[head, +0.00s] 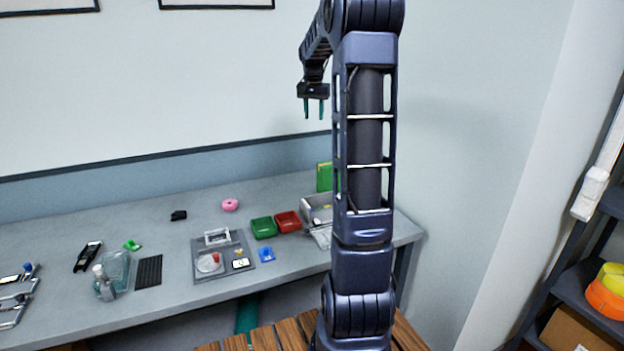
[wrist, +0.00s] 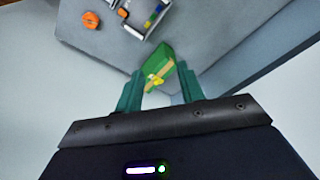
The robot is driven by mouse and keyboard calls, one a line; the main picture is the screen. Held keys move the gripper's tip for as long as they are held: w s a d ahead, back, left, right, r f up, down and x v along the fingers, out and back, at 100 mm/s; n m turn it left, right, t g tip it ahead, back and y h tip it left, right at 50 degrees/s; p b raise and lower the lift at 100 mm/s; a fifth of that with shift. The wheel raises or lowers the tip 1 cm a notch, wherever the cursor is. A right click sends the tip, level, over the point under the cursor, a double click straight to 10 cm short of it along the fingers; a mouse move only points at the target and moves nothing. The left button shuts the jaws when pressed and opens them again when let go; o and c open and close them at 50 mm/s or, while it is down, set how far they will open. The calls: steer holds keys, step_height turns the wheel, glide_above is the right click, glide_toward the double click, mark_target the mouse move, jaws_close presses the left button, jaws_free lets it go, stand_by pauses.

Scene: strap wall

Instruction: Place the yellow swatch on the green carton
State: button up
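A green carton (head: 324,177) stands upright at the back right of the bench, partly hidden by my arm. It also shows in the wrist view (wrist: 161,56), beyond my fingers, with a tan strip along its top. A small yellow piece, which looks like the yellow swatch (wrist: 153,80), appears to lie on the carton's top; its exact contact is too small to tell. My gripper (head: 314,108) is open, pointing down, high above the bench. Its green fingers are apart in the wrist view (wrist: 160,98), with nothing visibly held between them.
A grey bin (head: 318,207) stands in front of the carton, partly behind my arm. Green (head: 263,228) and red (head: 288,221) trays sit left of it. A pink ring (head: 230,205) lies farther left. The air around my gripper is clear; the wall is behind.

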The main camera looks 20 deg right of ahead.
steer(key=s+a+r+n+t, duration=0.1)
steer(key=s+a+r+n, duration=0.1)
steer(key=s+a, duration=0.7)
steer(key=s+a+f+n, duration=0.2)
steer(key=s+f, duration=0.1)
steer(key=s, duration=0.6)
steer(key=s+a+f+n+t, duration=0.1)
steer(key=s+a+f+n, duration=0.1)
steer(key=s, duration=0.7)
steer(key=s+a+f+n+t, duration=0.1)
steer(key=s+a+f, duration=0.2)
steer(key=s, duration=0.7)
steer(key=shift+a+f+n+y, duration=0.2)
steer(key=shift+f+n+y, duration=0.2)
steer(key=shift+f, duration=0.05)
